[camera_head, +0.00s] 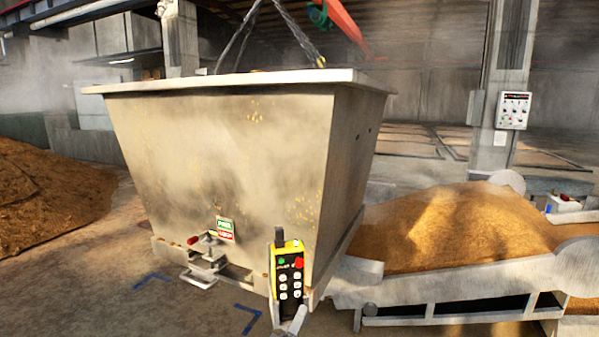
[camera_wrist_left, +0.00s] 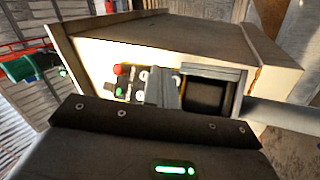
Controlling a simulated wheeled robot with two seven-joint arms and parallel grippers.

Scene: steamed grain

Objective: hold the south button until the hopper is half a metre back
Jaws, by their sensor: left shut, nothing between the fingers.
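The hopper (camera_head: 230,150) is a large pale tapered bin with a wide rim and dark slings above it. The yellow and black pendant (camera_head: 290,275) shows in front of its lower right corner, with a red button, a green button and several white ones. Their labels are too small to read, so I cannot tell which is south. In the left wrist view the button panel (camera_wrist_left: 135,83) is partly hidden behind my left gripper (camera_wrist_left: 167,86), whose fingers are shut and empty. I cannot tell whether a fingertip touches a button. My right gripper is not in view.
A bed of brown grain (camera_head: 455,225) lies at the right behind a pale frame (camera_head: 440,283). A grain heap (camera_head: 45,195) lies at the left. Blue corner marks (camera_head: 248,318) show on the floor. A control box (camera_head: 513,110) hangs on a post at the right.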

